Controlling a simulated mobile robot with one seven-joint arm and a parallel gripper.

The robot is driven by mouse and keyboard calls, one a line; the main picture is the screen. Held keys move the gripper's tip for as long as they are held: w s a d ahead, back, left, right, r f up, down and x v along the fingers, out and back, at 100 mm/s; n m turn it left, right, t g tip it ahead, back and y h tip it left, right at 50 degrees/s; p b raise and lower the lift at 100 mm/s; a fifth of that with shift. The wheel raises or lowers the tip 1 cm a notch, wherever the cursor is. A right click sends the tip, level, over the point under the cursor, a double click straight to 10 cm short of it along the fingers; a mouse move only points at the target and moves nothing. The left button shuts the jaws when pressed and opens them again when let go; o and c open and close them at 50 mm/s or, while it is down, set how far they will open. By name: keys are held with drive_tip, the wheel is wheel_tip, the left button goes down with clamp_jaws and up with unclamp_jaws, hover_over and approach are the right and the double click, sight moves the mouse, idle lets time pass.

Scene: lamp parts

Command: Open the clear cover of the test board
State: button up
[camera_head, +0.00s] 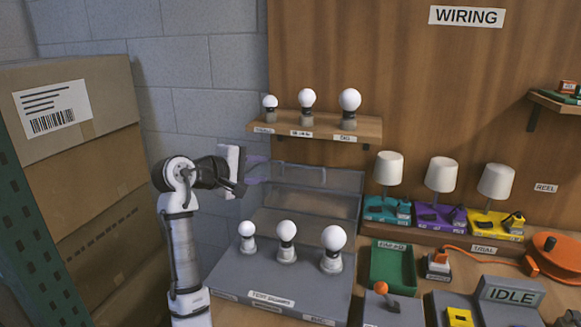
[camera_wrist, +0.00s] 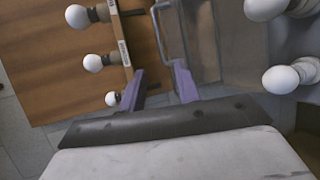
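The test board (camera_head: 232,276) is a grey box on the bench with three white bulbs standing uncovered on its top. Its clear cover (camera_head: 335,205) stands raised at the back of the board, a see-through panel; it also shows in the wrist view (camera_wrist: 203,40). A grey bar handle (camera_head: 300,166) is on the cover's upper part, and it shows as a loop in the wrist view (camera_wrist: 158,30). My gripper (camera_head: 264,170) is at the handle's left end. In the wrist view its purple fingers (camera_wrist: 158,72) are apart, with the handle's end close to the right fingertip; contact cannot be told.
A wall shelf (camera_head: 315,127) with three bulbs is just above and behind my gripper. Three lamps with white shades, a green tray (camera_head: 393,264), an orange reel (camera_head: 555,258) and an IDLE display (camera_head: 510,294) are to the right. Stacked cardboard boxes (camera_head: 85,150) stand at left.

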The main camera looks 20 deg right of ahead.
sight(297, 166)
drive_tip(key=p+x, duration=0.3)
drive_tip(key=x, duration=1)
drive_tip(key=shift+w+d, duration=0.1)
drive_tip(key=shift+c, duration=0.4)
clamp_jaws()
